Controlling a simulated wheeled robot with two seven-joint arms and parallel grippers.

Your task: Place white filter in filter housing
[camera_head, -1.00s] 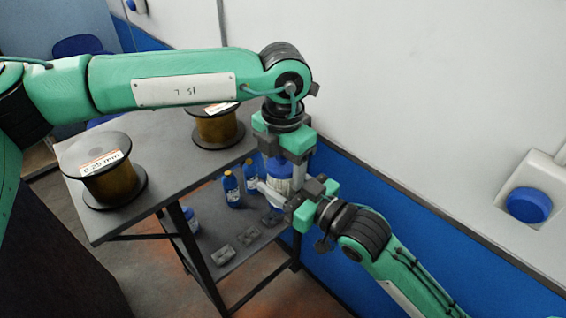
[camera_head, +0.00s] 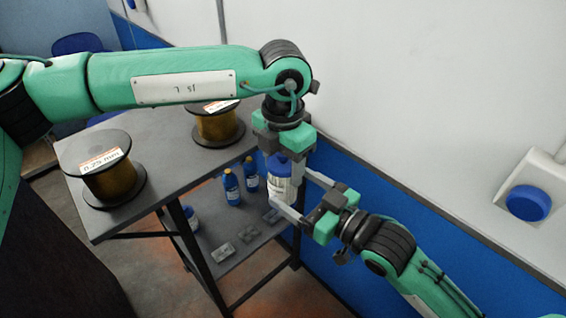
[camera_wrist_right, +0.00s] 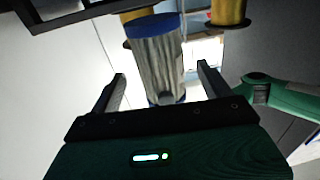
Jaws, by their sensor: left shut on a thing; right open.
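The white filter (camera_head: 281,188), a pleated pale cylinder with blue ends, hangs upright below my left gripper (camera_head: 283,152), which is shut on its top end. In the right wrist view the filter (camera_wrist_right: 157,62) shows its pleats and both blue ends. My right gripper (camera_head: 304,194) is open, its fingers wide apart on either side of the filter's lower part. In the right wrist view the fingers (camera_wrist_right: 160,88) are apart from the filter's sides. I cannot make out a filter housing for certain in either view.
A grey table (camera_head: 165,165) carries two wire spools (camera_head: 110,175) (camera_head: 215,125). Its lower shelf holds blue bottles (camera_head: 232,188) and small grey blocks (camera_head: 222,255). A white wall fixture with a blue round part (camera_head: 528,203) is at the right. The wall stands close behind my grippers.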

